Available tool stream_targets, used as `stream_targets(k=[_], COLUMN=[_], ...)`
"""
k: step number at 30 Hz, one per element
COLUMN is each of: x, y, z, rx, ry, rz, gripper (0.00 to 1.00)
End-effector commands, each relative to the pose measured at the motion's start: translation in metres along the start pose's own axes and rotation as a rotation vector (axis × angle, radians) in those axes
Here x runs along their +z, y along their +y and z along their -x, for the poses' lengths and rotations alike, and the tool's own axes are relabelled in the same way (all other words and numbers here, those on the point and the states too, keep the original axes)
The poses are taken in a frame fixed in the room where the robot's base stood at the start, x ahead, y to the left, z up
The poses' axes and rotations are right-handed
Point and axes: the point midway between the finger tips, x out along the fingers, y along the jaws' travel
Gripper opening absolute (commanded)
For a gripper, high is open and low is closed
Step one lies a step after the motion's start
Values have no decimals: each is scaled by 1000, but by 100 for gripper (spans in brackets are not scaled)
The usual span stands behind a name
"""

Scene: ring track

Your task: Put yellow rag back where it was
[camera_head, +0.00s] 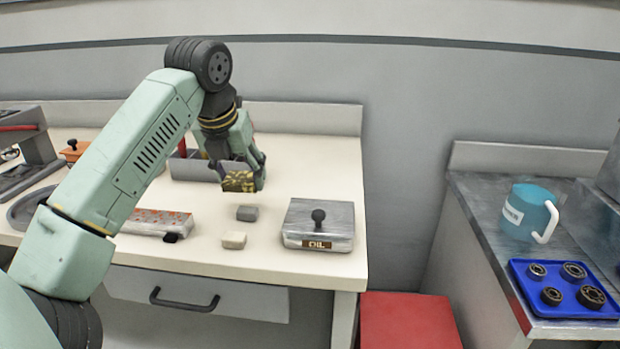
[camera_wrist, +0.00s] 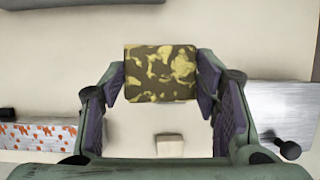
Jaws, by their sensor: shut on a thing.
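The yellow rag (camera_head: 238,182) is a dark, folded block with yellow blotches. My gripper (camera_head: 245,176) is shut on it and holds it above the white bench, a little above and behind a small grey block (camera_head: 247,213). In the wrist view the rag (camera_wrist: 160,73) sits between my two fingertips, with a finger on each side. A small cream block (camera_head: 233,240) lies on the bench in front of the grey one; it also shows in the wrist view (camera_wrist: 169,145).
A metal box marked OIL (camera_head: 320,217) with a dark knob stands right of the blocks. A grey divided bin (camera_head: 185,168) stands behind. A blue jug (camera_head: 527,210) and blue tray (camera_head: 565,303) are on the right counter.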

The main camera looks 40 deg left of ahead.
Motion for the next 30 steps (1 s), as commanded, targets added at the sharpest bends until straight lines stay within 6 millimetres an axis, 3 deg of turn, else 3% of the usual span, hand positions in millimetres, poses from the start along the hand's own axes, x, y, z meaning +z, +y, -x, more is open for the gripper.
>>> stream_targets(k=[5,18,24,30], x=[13,73,84,78], y=[-20,-109,-125,-125], z=[-6,-44,-53,-69], rx=[-2,-3,-1,-1], ry=[1,1,0,3], rz=[-6,-4,-2,0], gripper=[30,30,30,30])
